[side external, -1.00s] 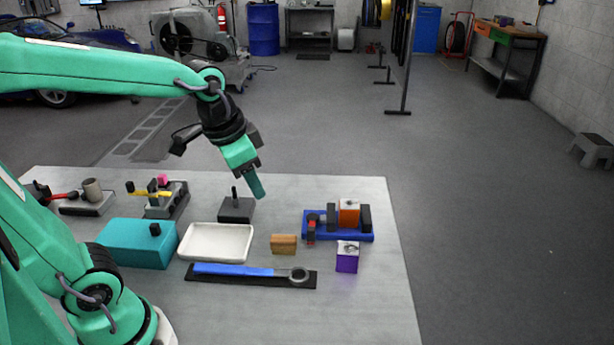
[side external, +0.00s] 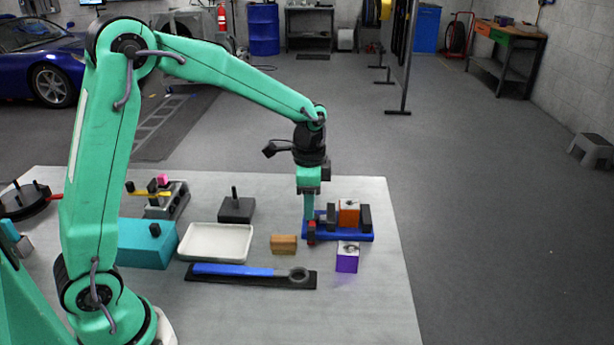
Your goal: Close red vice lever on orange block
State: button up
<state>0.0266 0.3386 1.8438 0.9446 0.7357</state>
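The blue vice (side external: 345,238) stands at the right of the table. An orange block (side external: 349,213) sits between its two dark jaws; whether they touch it I cannot tell. The red vice lever (side external: 311,228) is at the vice's left end and looks upright, with its upper part partly hidden by my fingers. My gripper (side external: 308,216) points straight down at the lever, its tips at or just behind the lever's top. Contact is not clear. The fingers overlap into one green shape from this side, so the gap between them is hidden.
A purple block (side external: 347,262) stands just in front of the vice, and a wooden block (side external: 284,244) to its left. A blue-handled wrench (side external: 240,270), a white tray (side external: 216,242) and a teal box (side external: 146,246) lie further left. The table's right edge is close to the vice.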

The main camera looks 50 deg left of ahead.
aim_at(311, 228)
jog(key=shift+w+f, duration=0.3)
jog(key=shift+f, duration=0.2)
jog(key=shift+f, duration=0.1)
jog(key=shift+f, duration=3.8)
grip_shut()
